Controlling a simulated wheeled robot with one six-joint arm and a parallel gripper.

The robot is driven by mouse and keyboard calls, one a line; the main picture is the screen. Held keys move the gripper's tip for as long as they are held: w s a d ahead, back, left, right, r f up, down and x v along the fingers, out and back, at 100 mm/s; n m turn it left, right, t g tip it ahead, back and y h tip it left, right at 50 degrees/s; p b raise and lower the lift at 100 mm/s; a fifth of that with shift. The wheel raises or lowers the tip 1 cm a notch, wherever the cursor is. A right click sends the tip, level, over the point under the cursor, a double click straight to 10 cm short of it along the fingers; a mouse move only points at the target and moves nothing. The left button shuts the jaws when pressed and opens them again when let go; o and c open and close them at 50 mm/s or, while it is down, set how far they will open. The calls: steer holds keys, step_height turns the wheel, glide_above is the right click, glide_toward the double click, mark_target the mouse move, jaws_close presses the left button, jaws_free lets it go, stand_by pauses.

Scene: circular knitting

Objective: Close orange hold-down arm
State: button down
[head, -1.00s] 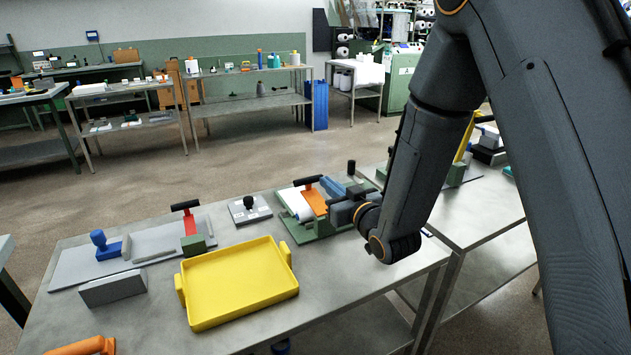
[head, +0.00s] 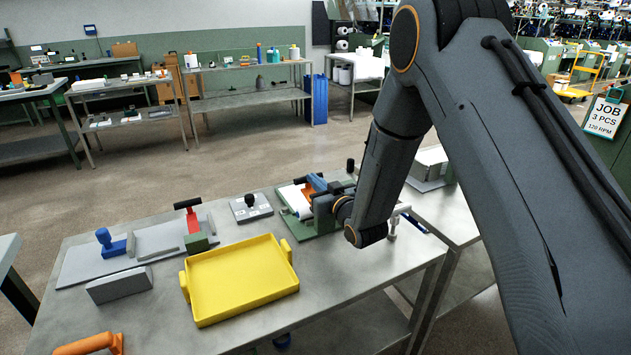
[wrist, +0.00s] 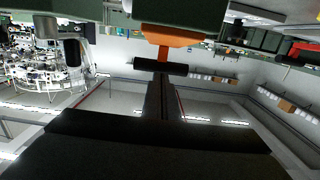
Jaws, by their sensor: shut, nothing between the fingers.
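The orange hold-down arm (head: 317,184) is on the green fixture (head: 298,232) at the back right of the near table. My wrist and gripper partly hide it in the head view. In the wrist view its orange plate (wrist: 168,38) ends in a black crossbar handle (wrist: 160,66). My gripper (wrist: 161,90) is shut and empty, its fingers pointing at the handle. The fingertips are very near the handle; I cannot tell if they touch. A white sheet or roll (head: 294,198) lies on the fixture beside the arm.
A yellow tray (head: 240,280) stands at the front of the table. A red lever (head: 191,220), a blue-handled tool (head: 108,243), a grey block (head: 119,285) and a black-knobbed plate (head: 250,207) are left of the fixture. An orange handle (head: 90,345) lies at the front left.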

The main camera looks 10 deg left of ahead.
steer(key=shift+w+a+f+b, duration=0.3)
steer(key=shift+w+f+b, duration=0.3)
steer(key=shift+b, duration=0.65)
steer(key=shift+s, duration=0.15)
steer(key=shift+r, duration=0.1)
